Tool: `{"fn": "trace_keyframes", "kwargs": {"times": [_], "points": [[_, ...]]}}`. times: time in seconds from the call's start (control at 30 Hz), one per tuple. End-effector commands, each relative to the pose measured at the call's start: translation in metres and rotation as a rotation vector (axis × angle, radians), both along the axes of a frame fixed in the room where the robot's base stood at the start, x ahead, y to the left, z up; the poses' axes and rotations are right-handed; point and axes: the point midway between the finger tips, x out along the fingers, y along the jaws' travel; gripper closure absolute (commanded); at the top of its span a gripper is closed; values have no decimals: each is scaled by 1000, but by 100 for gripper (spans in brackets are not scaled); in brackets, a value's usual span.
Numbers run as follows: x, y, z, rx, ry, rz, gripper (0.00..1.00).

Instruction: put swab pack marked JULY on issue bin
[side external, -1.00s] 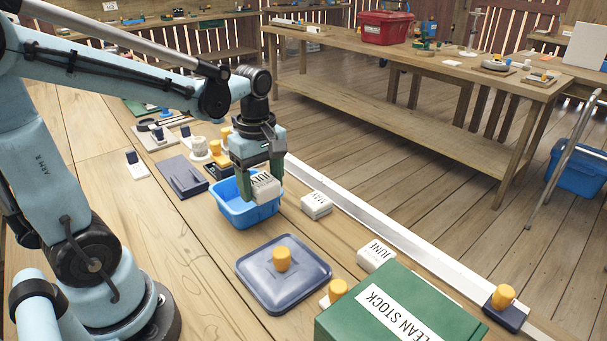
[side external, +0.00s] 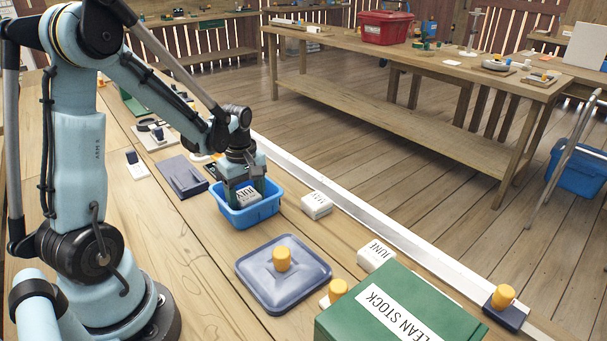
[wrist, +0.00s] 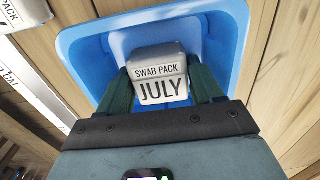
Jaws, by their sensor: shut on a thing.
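The white swab pack marked JULY (wrist: 158,80) is between the green fingers of my gripper (wrist: 158,92) in the wrist view. My gripper (side external: 246,187) is shut on the pack, which also shows in the side view (side external: 248,196). The pack is inside the open blue bin (side external: 248,218), within its walls. The bin's blue wall (wrist: 226,50) surrounds the pack in the wrist view. I cannot tell whether the pack touches the bin's floor. No label on the blue bin is visible.
A dark blue lid with an orange knob (side external: 283,272) lies in front of the bin. White packs stand to the right, one marked JUNE (side external: 376,254) and another (side external: 316,205) beside the bin. A green CLEAN STOCK box (side external: 400,310) stands at the front right.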

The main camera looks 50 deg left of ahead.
Motion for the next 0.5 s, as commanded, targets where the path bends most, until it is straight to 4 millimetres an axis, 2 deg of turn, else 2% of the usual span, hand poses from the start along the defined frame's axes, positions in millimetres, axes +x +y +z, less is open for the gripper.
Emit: {"fn": "trace_keyframes", "kwargs": {"times": [0.4, 0.43, 0.5], "points": [[0, 0, -5, 0, 0, 0, 65], [0, 0, -4, 0, 0, 0, 30], [0, 0, -4, 0, 0, 0, 24]]}}
